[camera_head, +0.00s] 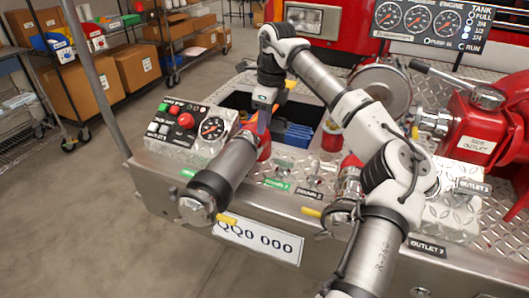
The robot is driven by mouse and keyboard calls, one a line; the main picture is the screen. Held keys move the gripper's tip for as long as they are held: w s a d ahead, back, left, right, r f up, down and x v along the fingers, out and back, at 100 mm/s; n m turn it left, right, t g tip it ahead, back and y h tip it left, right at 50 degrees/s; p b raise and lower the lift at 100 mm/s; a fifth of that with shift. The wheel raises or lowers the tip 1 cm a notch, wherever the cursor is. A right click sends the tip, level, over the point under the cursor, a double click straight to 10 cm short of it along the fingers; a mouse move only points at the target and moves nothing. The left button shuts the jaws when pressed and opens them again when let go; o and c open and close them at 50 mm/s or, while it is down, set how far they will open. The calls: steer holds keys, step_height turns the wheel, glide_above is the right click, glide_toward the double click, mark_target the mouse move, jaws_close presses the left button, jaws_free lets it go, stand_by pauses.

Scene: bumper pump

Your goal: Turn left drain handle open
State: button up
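My arm rises from the lower right and bends over the diamond-plate bumper. Its end, with my gripper (262,112), points down at the left over the dark opening, beside a silver cylindrical fitting (232,163). The fingers are small and partly hidden, so I cannot tell whether they are open or shut. Two small silver drain handles stand on the bumper top. The left drain handle (283,167) is behind a green label (277,184); the right handle (314,172) is behind a dark label (310,193). My gripper is above and left of the left handle, apart from it.
A control box (186,124) with a red button and gauge is at the left. A yellow lever (228,219) sits by the silver fitting's front end. Another yellow lever (311,212) is right. Red pump parts (480,130) fill the right side. Shelves with boxes (140,66) stand behind; the left floor is clear.

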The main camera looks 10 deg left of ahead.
steer(key=h, duration=0.2)
glide_above(284, 159)
steer(key=m, duration=0.1)
step_height(284, 159, down, 13)
steer(key=shift+w+r+p, duration=0.1)
steer(key=shift+r+p, duration=0.05)
steer(key=shift+p, duration=0.45)
steer(key=shift+c, duration=0.4)
jaws_close()
